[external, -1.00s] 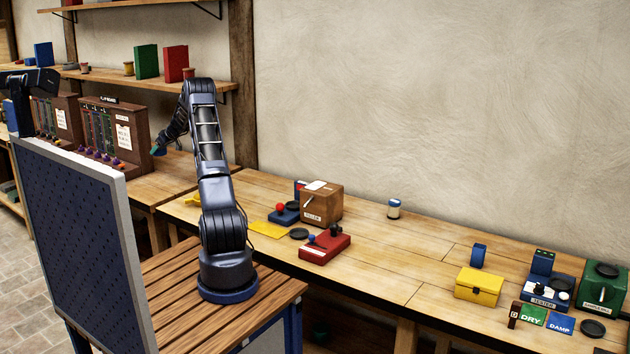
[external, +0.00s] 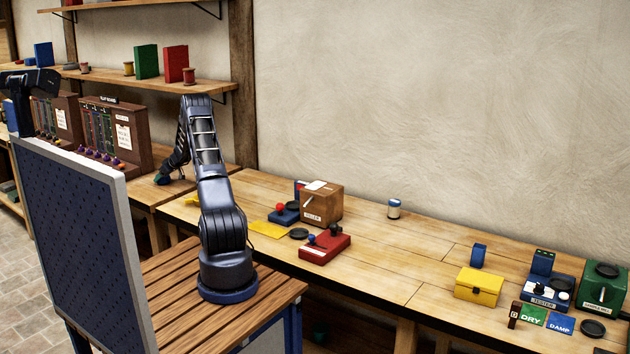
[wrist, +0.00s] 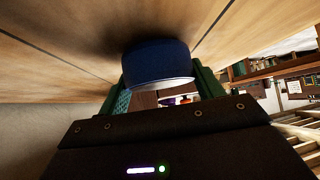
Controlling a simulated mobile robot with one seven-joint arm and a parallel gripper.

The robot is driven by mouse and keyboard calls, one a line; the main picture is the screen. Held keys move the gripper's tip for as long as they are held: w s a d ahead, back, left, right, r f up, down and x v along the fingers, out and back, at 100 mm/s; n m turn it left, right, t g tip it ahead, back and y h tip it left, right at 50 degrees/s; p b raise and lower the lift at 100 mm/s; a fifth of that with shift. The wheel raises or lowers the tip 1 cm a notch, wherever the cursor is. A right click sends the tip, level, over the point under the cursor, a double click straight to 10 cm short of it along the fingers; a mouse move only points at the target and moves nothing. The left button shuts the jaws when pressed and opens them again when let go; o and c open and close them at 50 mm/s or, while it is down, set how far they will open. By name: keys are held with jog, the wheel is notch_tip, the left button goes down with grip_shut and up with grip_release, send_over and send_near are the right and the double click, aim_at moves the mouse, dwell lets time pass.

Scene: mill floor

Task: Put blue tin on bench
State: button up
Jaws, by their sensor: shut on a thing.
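The blue tin (wrist: 157,62) sits between the green fingers of my gripper (external: 163,178) in the wrist view. The gripper is shut on it. Bare wooden boards of a bench top (wrist: 75,25) show right by the tin, with a dark shadow around it; I cannot tell whether the tin touches the wood. In the external view my gripper is low at the left part of the wooden bench (external: 185,188), in front of the brown board cabinet. The tin cannot be made out there.
Brown cabinets with coloured plugs (external: 118,130) stand just behind and left of my gripper. To the right are a wooden box (external: 322,205), a red device (external: 325,248), a white-and-blue can (external: 394,208) and a yellow box (external: 478,287). The bench middle is largely clear.

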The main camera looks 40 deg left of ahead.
jog(key=shift+f, duration=0.35)
jog(key=shift+f, duration=0.15)
jog(key=o, duration=1.1)
jog(key=shift+o, duration=0.2)
jog(key=shift+w+d+r, duration=0.1)
jog(key=shift+d+r, duration=0.1)
jog(key=shift+r, duration=0.15)
jog(key=v, duration=1.1)
jog(key=shift+d+r, duration=0.15)
